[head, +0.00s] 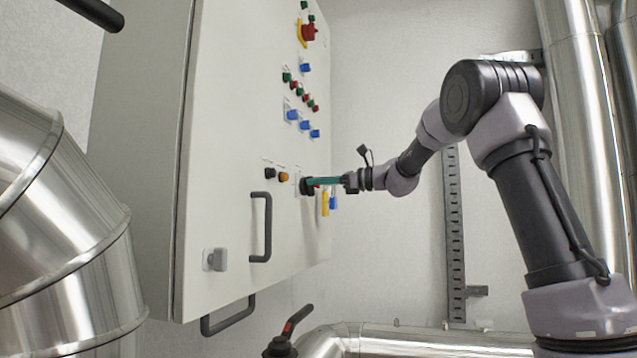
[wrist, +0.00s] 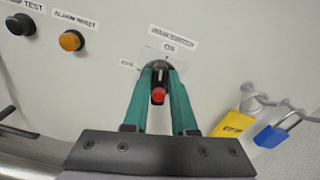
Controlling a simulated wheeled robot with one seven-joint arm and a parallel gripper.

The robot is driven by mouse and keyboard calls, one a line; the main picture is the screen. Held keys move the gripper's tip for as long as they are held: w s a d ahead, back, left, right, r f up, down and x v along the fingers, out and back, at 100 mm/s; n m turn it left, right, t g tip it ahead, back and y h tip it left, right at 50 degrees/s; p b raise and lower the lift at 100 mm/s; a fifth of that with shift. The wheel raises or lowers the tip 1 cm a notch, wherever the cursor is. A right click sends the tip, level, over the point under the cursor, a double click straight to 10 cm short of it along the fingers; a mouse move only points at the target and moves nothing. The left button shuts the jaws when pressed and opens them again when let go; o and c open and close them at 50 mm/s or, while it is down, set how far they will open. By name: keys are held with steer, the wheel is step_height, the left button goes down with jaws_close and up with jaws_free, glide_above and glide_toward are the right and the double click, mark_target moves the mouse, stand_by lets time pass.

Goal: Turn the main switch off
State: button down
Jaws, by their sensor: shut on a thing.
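The main switch (wrist: 158,95) is a black rotary knob with a red part, under a "MAIN SWITCH" label on the cabinet front. "ON" is printed above it and a small label, seemingly "OFF", is to its left. In the head view the switch (head: 306,187) is low on the panel, partly covered by my fingers. My gripper (wrist: 158,78) has two green fingers, one on each side of the knob, shut on it; it also shows in the head view (head: 318,182). Which mark the knob points to I cannot tell for sure.
A yellow padlock (wrist: 232,124) and a blue padlock (wrist: 272,136) hang right of the switch. An orange button (wrist: 71,41) and a black knob (wrist: 20,25) are to its left. A black door handle (head: 266,228) stands out below. Shiny pipes (head: 65,220) flank the cabinet.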

steer(key=n, duration=0.5)
steer(key=f+n, duration=0.1)
steer(key=n, duration=0.4)
steer(key=s+n, duration=0.1)
steer(key=n, duration=0.4)
steer(key=shift+a+f, duration=0.2)
steer(key=shift+f, duration=0.05)
stand_by(0.4)
steer(key=c, duration=0.7)
jaws_free()
steer(key=v, duration=1.1)
